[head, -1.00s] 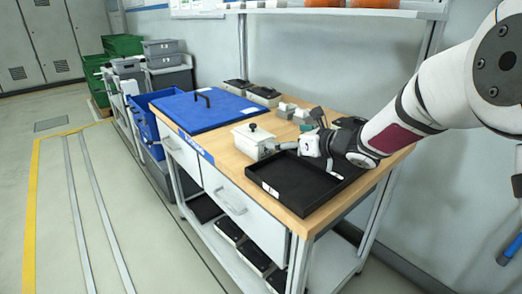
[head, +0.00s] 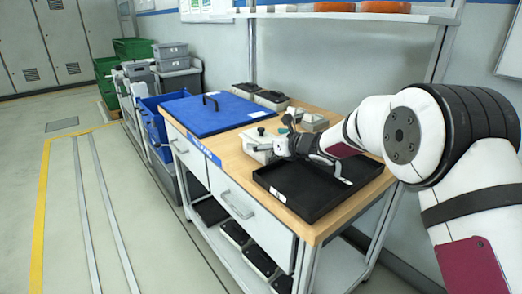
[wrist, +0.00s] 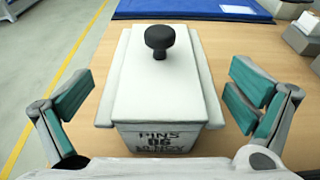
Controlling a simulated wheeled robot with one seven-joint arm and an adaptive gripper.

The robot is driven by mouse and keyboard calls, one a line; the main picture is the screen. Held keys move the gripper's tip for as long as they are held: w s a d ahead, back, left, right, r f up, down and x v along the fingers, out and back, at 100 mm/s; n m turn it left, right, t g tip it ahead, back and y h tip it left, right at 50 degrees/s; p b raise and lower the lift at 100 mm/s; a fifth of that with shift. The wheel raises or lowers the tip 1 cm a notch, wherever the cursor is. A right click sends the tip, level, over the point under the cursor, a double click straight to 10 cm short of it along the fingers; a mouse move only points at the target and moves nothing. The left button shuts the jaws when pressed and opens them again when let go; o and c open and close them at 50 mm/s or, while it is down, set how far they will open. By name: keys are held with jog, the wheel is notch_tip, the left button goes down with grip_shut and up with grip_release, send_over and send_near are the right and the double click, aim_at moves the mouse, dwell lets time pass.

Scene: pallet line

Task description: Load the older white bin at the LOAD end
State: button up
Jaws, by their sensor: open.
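A white lidded bin (head: 256,138) with a black knob stands on the wooden bench, left of the black tray. It fills the middle of the wrist view (wrist: 165,85). Its front label reads "PINS 06"; the line below is hard to read. My gripper (wrist: 160,108) is open and empty, with teal-padded fingers on either side of the bin's near end, apart from it. In the head view my gripper (head: 279,145) is at the bin's right side and partly covers it. I cannot tell from these frames how this bin's date compares with another's.
An empty black tray (head: 287,212) lies at the bench's near end. A blue panel (head: 195,122) with a black handle covers the far part. Small grey boxes (head: 313,122) stand behind the bin. A shelf (head: 345,14) overhangs the back.

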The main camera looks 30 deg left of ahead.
aim_at(260, 128)
jog(key=shift+w+a+f, duration=0.15)
jog(key=shift+w+a, duration=0.1)
jog(key=shift+a, duration=0.35)
jog(key=shift+c, duration=0.6)
jog(key=c, duration=1.8)
jog(key=shift+c, duration=0.5)
jog(key=shift+r, duration=0.2)
jog(key=shift+r, duration=0.3)
notch_tip(260, 128, up, 3)
jog(key=shift+s+a+r, duration=0.1)
jog(key=s+a, duration=0.3)
jog(key=s, duration=0.4)
jog(key=s+a+r+b, duration=0.1)
jog(key=s+a, duration=0.2)
jog(key=s, duration=0.4)
jog(key=shift+s+a, duration=0.15)
jog(key=shift+s, duration=0.1)
